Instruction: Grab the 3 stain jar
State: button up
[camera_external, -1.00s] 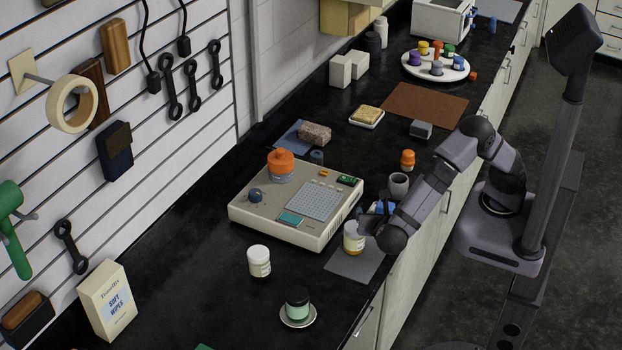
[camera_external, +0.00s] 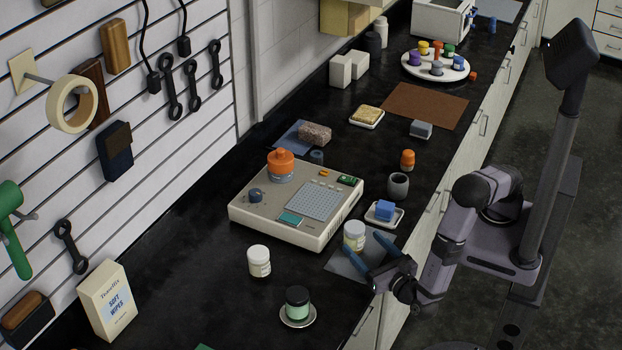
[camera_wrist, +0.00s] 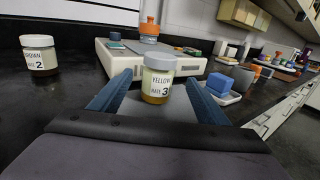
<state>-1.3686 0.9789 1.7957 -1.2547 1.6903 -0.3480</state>
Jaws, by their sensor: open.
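The stain jar marked "YELLOW" and "3" (camera_wrist: 158,80) has a grey-white lid and yellow-brown contents. It stands upright on a grey mat (camera_external: 338,264), and also shows in the external view (camera_external: 354,236). My gripper (camera_wrist: 157,92) is open, with its blue fingers pointing at the jar from the bench's front side. In the wrist view the jar appears between the two fingers. In the external view the fingertips (camera_external: 364,252) are close to the jar; whether they touch it cannot be told. Nothing is held.
A jar marked "2" (camera_wrist: 39,55) stands to the left. A beige device (camera_external: 300,240) with an orange-capped bottle (camera_external: 281,165) is just behind. A blue block on a white dish (camera_external: 385,214) is close on the right. A green jar on a saucer (camera_external: 298,307) is nearer the camera.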

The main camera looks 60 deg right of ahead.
aim_at(361, 242)
jog(key=shift+p+x, duration=1.1)
jog(key=shift+x, duration=1)
jog(key=shift+w+d, duration=0.15)
jog(key=shift+w, duration=0.45)
jog(key=shift+f, duration=0.1)
jog(key=c, duration=1.3)
